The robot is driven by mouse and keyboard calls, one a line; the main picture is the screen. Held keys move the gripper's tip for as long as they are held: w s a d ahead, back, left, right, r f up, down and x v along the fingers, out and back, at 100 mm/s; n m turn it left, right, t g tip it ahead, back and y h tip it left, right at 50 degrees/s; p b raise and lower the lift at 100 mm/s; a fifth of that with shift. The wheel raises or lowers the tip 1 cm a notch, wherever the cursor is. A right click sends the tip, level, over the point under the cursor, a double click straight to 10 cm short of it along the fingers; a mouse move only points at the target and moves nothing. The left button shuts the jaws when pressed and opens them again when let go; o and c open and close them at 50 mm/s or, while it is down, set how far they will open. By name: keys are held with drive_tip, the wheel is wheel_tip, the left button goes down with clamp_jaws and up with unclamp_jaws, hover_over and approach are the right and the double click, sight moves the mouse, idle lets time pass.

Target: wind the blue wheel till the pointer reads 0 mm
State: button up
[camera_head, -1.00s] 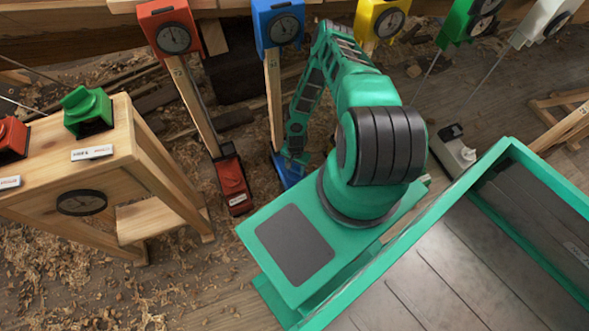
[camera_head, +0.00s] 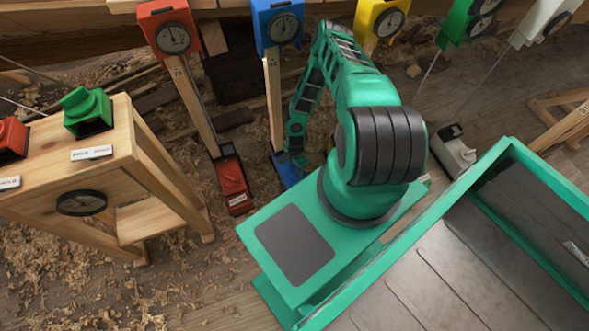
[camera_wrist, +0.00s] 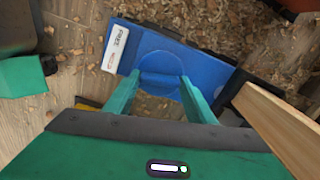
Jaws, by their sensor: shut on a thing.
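The blue wheel (camera_wrist: 160,66) is a round knob with a raised bar across it, on a blue base (camera_wrist: 205,68) with a white label in the wrist view. My gripper (camera_wrist: 158,80) has its two green fingers on either end of the bar and is shut on it. In the head view the blue base (camera_head: 286,180) stands at the foot of a wooden post, partly hidden by my arm. The blue dial gauge (camera_head: 279,22) sits at the top of that post. Its scale is too small to read.
Red (camera_head: 171,35), yellow (camera_head: 381,18), green (camera_head: 469,20) and white (camera_head: 541,20) gauges stand in the same row. A red base (camera_head: 233,183) is left of the blue one. A wooden stand (camera_head: 60,170) is at left. Wood shavings cover the floor.

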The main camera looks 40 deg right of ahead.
sight(295, 169)
drive_tip(key=shift+w, duration=0.2)
drive_tip(key=o, duration=1)
drive_tip(key=shift+o, duration=0.2)
drive_tip(key=shift+s, duration=0.1)
wheel_tip(295, 169, up, 11)
drive_tip(key=shift+f, duration=0.15)
